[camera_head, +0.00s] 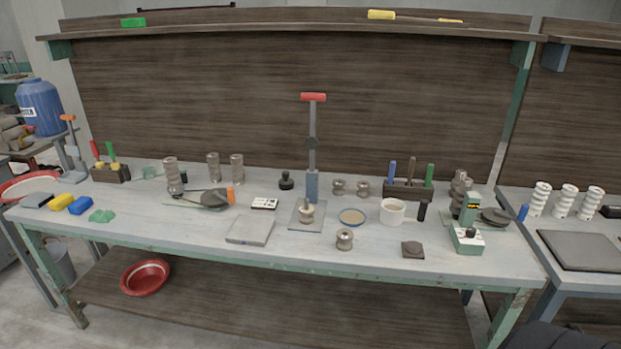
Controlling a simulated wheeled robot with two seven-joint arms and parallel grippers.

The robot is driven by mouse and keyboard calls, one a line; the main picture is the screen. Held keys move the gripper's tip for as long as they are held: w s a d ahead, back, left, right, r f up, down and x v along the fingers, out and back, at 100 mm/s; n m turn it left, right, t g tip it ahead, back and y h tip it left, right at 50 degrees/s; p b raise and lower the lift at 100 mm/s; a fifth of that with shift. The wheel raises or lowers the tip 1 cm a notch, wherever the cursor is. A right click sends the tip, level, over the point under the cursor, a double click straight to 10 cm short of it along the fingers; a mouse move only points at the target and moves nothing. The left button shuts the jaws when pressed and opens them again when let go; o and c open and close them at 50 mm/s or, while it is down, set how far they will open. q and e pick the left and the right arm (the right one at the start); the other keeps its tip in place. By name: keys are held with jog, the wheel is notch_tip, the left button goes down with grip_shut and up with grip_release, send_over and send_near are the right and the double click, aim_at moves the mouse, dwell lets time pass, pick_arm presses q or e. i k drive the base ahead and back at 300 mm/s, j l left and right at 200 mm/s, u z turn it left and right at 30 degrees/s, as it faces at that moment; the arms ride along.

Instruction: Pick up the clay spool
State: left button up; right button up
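Several clay spool shapes stand on the workbench. A single brown-grey spool (344,239) stands near the front edge, right of the middle. Two more small spools (339,187) (362,188) stand side by side behind it. A paler spool-like piece (307,213) sits on the base plate of the red-handled press. Taller stacked spool shapes (171,175) (213,167) (237,167) stand at the back left. I cannot tell which one the task means. Neither of my grippers is in view.
The press (312,150) rises behind the front spool. A round dish (352,217), a white cup (392,211) and a dark block (413,249) stand around it. A flat grey slab (250,230) lies left. A green device (467,238) stands right. The front strip beside the spool is clear.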

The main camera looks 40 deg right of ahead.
aim_at(339, 190)
jog(key=z, duration=1.3)
